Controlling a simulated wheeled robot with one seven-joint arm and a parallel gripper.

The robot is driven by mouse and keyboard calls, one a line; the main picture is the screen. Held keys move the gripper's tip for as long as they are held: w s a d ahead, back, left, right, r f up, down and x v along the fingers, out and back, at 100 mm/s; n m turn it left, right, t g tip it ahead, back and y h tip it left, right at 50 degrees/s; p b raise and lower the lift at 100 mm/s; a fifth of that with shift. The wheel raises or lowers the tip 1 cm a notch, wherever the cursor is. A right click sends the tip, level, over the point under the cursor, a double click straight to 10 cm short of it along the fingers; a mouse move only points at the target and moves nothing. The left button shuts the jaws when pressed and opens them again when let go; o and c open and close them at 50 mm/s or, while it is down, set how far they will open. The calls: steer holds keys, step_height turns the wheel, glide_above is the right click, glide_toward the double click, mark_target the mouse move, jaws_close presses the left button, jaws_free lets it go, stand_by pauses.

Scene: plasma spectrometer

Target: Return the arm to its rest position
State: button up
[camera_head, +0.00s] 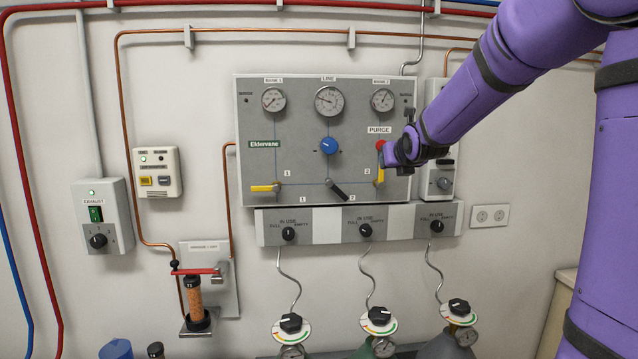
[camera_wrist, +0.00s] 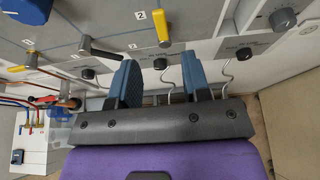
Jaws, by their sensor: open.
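My gripper (camera_wrist: 159,72) shows in the wrist view with its two blue-grey fingers spread wide apart. Nothing is between them. In the head view my purple arm comes in from the upper right, and its wrist end (camera_head: 405,150) is in front of the right side of the grey gas panel (camera_head: 300,115). There it overlaps the area beside the red PURGE knob (camera_head: 381,145) and the upright yellow lever (camera_head: 379,177). The fingers are not clearly seen in that view. In the wrist view the yellow lever (camera_wrist: 163,28) is beyond the fingertips, apparently apart from them.
A dark lever (camera_head: 338,191) and a sideways yellow lever (camera_head: 265,187) stick out from the panel. Below is a strip with several black knobs (camera_head: 365,230), then gas cylinders with regulators (camera_head: 378,320). Open floor space is not visible.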

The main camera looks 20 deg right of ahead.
steer(key=s+a+f+m+g+y, duration=0.1)
steer(key=s+a+f+m+g, duration=0.1)
steer(key=s+a+m, duration=0.4)
steer(key=s+a+f+m+g+y, duration=0.1)
steer(key=s+a+m, duration=0.5)
steer(key=s+m, duration=1)
steer(key=s+a+f+m+g+y, duration=0.1)
steer(key=s+a+f+m+g, duration=0.2)
steer(key=s+m, duration=0.8)
steer(key=s+a+g, duration=0.1)
steer(key=s+a, duration=0.1)
steer(key=shift+s+a+f+g+y, duration=0.15)
steer(key=shift+a+g+y, duration=0.15)
steer(key=shift+a, duration=0.1)
